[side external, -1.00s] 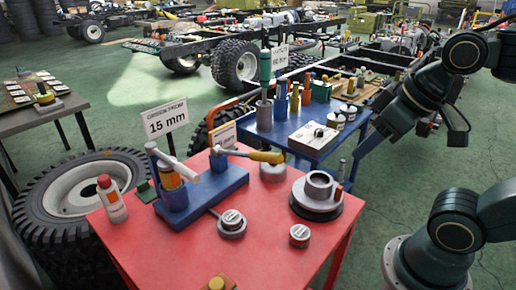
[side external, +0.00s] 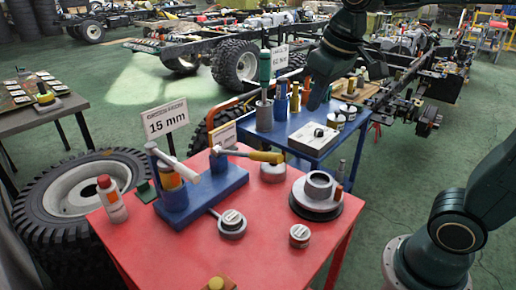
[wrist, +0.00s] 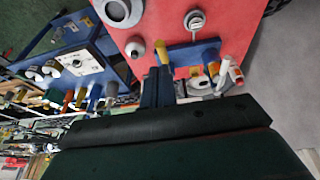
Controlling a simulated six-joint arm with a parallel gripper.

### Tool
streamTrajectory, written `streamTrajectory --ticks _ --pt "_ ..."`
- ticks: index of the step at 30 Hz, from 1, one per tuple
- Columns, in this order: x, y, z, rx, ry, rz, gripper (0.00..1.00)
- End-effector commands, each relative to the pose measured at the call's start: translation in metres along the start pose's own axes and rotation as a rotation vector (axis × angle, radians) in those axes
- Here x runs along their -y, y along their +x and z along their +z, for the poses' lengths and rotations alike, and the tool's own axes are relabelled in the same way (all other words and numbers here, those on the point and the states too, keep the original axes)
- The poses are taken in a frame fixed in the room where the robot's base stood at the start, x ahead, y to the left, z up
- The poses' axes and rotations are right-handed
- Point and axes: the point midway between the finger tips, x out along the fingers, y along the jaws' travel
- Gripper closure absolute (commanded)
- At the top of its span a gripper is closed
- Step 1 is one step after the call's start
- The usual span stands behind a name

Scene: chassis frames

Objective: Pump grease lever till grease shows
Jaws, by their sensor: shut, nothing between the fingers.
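The blue grease pump base (side external: 215,195) stands on the red table (side external: 265,240). Its lever with a yellow handle (side external: 265,156) sticks out to the right, roughly level. In the wrist view the yellow handle (wrist: 162,52) lies just beyond the fingertips, and the blue base (wrist: 194,55) is beside it. My gripper (side external: 317,104) is shut and empty, up and to the right of the handle, apart from it in the side view. The fingers (wrist: 157,78) show close together in the wrist view. I cannot make out any grease.
A round grey flanged part (side external: 317,195) and a grey tin (side external: 273,172) stand near the handle. The blue cart (side external: 312,148) behind holds bottles and a white box (side external: 314,137). A 15 mm sign (side external: 165,119) stands at the table's back left.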

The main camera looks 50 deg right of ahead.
Motion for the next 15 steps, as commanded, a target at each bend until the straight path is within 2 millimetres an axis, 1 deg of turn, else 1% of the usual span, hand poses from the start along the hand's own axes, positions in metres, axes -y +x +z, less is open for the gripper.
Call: streamTrajectory --ticks 1,3,8,15 --pt "0.0 0.003 -0.009 0.013 -0.001 0.002 1.0" --pt "0.0 0.007 -0.021 0.029 -0.002 0.005 1.0" --pt "0.002 0.017 -0.046 0.063 -0.004 0.01 1.0" --pt "0.004 0.037 -0.083 0.113 -0.005 0.018 1.0"
